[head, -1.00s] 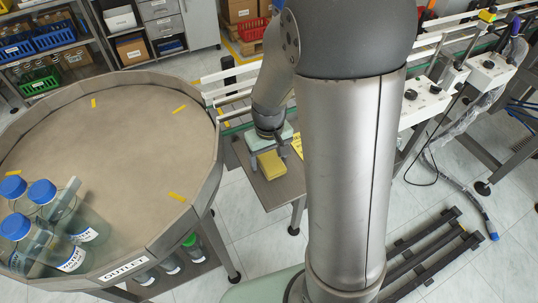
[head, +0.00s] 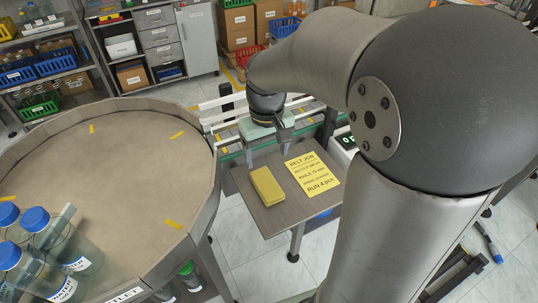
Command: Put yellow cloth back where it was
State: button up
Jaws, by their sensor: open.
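The yellow cloth (head: 267,186) is a folded pad. It lies flat on the left part of the small grey side table (head: 270,221), left of a yellow job sheet. My gripper (head: 281,134) is above the back edge of this table, behind the cloth and apart from it. The gripper is open, and its fingers are partly hidden by its own body. Nothing shows held in it.
The yellow job sheet (head: 313,174) lies on the table's right side. A large round table (head: 130,196) with a raised rim stands at left, with several blue-capped bottles (head: 47,240) on it. A conveyor with white guide rails (head: 214,122) runs behind the side table.

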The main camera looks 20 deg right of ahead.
jog(key=s+f+m+t, duration=0.1)
jog(key=s, duration=1.4)
jog(key=shift+s+f+m, duration=0.15)
jog(key=shift+f+m, duration=0.05)
jog(key=shift+m, duration=0.2)
